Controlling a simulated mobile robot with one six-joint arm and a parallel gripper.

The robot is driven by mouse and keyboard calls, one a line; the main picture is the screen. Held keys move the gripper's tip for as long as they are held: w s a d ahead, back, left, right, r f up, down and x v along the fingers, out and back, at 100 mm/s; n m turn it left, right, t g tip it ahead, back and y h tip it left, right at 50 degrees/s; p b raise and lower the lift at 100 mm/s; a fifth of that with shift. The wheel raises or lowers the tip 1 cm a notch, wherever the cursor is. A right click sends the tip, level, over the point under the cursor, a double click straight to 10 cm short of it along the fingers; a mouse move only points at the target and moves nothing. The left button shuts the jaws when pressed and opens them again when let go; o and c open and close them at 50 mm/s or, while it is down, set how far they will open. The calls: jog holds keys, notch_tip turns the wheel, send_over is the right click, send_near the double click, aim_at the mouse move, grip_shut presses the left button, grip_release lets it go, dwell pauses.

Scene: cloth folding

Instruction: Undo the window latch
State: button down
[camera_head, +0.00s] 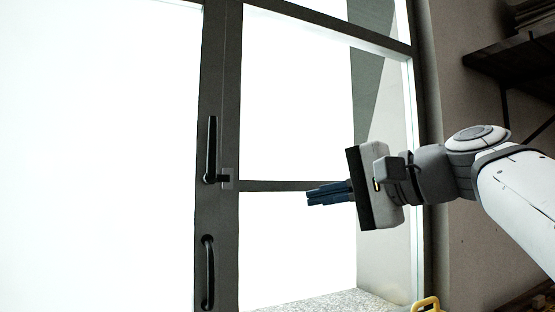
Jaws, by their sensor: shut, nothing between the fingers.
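The window latch (211,150) is a black lever handle on the dark vertical frame (217,270) of the window. Its lever stands upright, with its pivot at the lower end beside a small plate. A second black handle (208,272), a fixed-looking bow grip, sits below it on the same frame. My gripper (309,196) is to the right of the latch and a little lower in the picture, pointing left. Its blue fingers are shut and empty, with a clear gap between them and the latch. The distance in depth is hard to tell.
A dark horizontal bar (285,186) crosses the window behind my fingers. A pale speckled sill (335,301) lies below. A dark shelf (510,62) juts from the wall at upper right. A yellow object (427,304) shows at the bottom edge. The panes are glaring white.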

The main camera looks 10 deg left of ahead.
notch_tip(320, 180, up, 9)
jog(key=s+a+n+y, duration=0.1)
jog(key=s+y, duration=0.1)
jog(key=s, duration=0.1)
jog(key=shift+g+y, duration=0.3)
jog(key=shift+w+a+p, duration=0.1)
jog(key=shift+p, duration=0.2)
jog(key=p, duration=0.4)
send_near(211, 149)
jog(key=w+a+r, duration=0.2)
jog(key=w+a, duration=0.2)
jog(key=w, duration=0.1)
jog(key=shift+s+a+f, duration=0.1)
jog(key=shift+a+f, duration=0.15)
jog(key=shift+a, duration=0.15)
